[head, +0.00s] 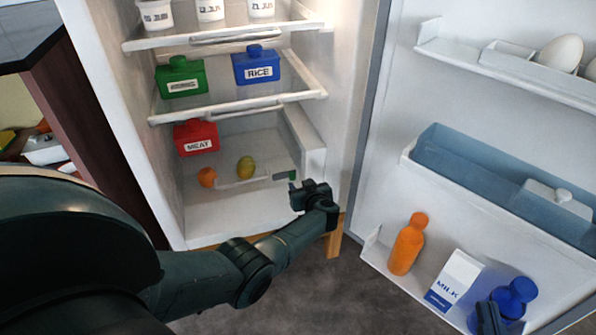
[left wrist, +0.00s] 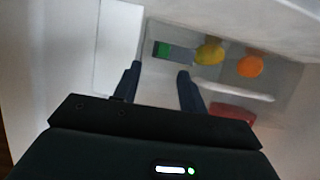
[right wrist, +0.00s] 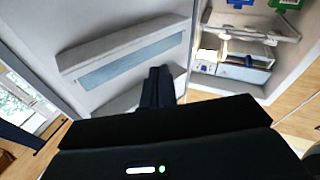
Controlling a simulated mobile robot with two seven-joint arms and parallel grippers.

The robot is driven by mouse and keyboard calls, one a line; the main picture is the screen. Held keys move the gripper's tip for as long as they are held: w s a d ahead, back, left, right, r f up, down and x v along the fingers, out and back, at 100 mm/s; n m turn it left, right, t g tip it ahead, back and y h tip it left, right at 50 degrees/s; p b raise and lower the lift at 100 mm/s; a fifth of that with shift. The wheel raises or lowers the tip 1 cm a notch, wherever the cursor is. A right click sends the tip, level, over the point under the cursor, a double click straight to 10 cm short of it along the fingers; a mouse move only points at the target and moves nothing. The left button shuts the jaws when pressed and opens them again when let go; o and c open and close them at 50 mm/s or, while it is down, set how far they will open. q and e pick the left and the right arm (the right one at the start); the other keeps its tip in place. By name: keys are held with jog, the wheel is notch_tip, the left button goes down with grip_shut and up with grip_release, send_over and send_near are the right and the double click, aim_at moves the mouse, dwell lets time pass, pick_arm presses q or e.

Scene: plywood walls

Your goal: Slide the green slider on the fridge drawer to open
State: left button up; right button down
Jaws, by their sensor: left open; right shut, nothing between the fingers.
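The green slider (head: 291,175) is at the right end of the pale front rail of the clear fridge drawer (head: 240,183). It also shows in the left wrist view (left wrist: 164,48), just beyond and between the spread fingertips. My left gripper (head: 308,190) is open and empty, just right of and below the slider in the head view; I see no contact. An orange (head: 207,177) and a yellow-green fruit (head: 246,167) sit in the drawer area. My right gripper (head: 490,318) is shut and empty, low by the fridge door; it also shows in the right wrist view (right wrist: 160,82).
Above are shelves with a red meat box (head: 196,137), a green box (head: 181,77), a blue rice box (head: 255,66) and white cups. The open door on the right holds an orange bottle (head: 407,245), a milk carton (head: 455,280), a blue bottle (head: 513,297) and eggs (head: 560,52).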

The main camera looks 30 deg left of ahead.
pick_arm(q)
jog(key=shift+p+v, duration=1.6)
jog(key=shift+v, duration=1.4)
pick_arm(e)
jog(key=shift+d+g+h, duration=0.6)
jog(key=shift+h, duration=0.2)
pick_arm(q)
jog(key=shift+w, duration=0.1)
